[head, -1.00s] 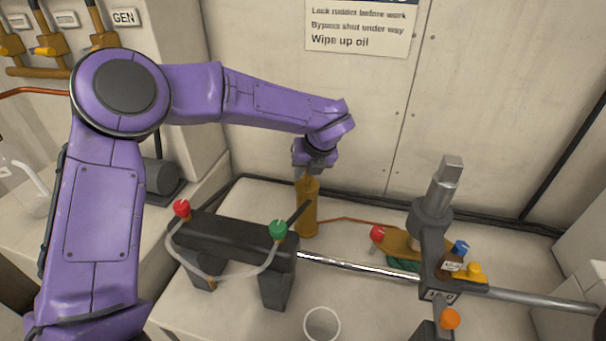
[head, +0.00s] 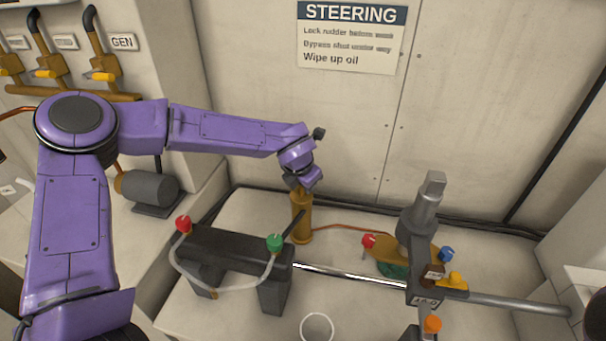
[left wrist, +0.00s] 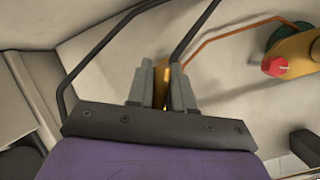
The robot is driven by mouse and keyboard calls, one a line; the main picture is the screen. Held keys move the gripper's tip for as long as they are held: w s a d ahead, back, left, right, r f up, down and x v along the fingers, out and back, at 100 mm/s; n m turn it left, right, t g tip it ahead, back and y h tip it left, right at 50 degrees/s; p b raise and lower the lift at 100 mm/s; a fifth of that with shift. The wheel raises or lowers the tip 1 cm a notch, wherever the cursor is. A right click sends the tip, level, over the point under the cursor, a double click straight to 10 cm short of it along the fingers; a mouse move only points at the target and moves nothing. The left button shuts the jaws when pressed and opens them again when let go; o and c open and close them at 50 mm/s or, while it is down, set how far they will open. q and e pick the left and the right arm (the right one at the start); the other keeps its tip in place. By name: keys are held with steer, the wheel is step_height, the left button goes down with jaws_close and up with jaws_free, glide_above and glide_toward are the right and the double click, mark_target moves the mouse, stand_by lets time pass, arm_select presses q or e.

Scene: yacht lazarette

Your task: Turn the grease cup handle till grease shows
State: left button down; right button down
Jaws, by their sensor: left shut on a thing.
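The brass grease cup (head: 302,225) stands upright on the pale bench, behind the dark cylinder block. My left gripper (head: 303,188) comes down on its top end and is shut there. In the left wrist view a narrow strip of brass (left wrist: 160,88) shows between the close-set fingers (left wrist: 160,85). The fingers and wrist hide the handle's shape. I cannot make out any grease at the cup. My right gripper is not in view.
The dark cylinder block (head: 230,250) carries a red knob (head: 183,224), a green knob (head: 275,242) and a pale hose. A steel rod (head: 350,275) runs right to the upright shaft (head: 420,215).

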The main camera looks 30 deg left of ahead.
arm_select(q)
steer(key=m+h+p, duration=0.1)
steer(key=m+p, duration=0.1)
steer(key=p, duration=0.1)
steer(key=m+h+p, duration=0.1)
steer(key=m+p, duration=0.2)
steer(key=m+h+p, duration=0.1)
steer(key=m+p, duration=0.1)
steer(key=p, duration=0.1)
steer(key=shift+s+d+r+g, duration=0.15)
steer(key=shift+s+d+g, duration=0.15)
steer(key=shift+d, duration=0.1)
steer(key=m+p, duration=0.1)
steer(key=m+h, duration=0.1)
steer(key=shift+s+d+f+m+g+p, duration=0.2)
steer(key=shift+m+g+p, duration=0.1)
steer(key=shift+p, duration=0.1)
steer(key=shift+s+f+m+g+h, duration=0.1)
steer(key=shift+m+g+h, duration=0.2)
steer(key=shift+m, duration=1)
steer(key=c, duration=1.1)
jaws_free()
steer(key=shift+r, duration=0.25)
steer(key=b+v, duration=0.2)
steer(key=v, duration=0.8)
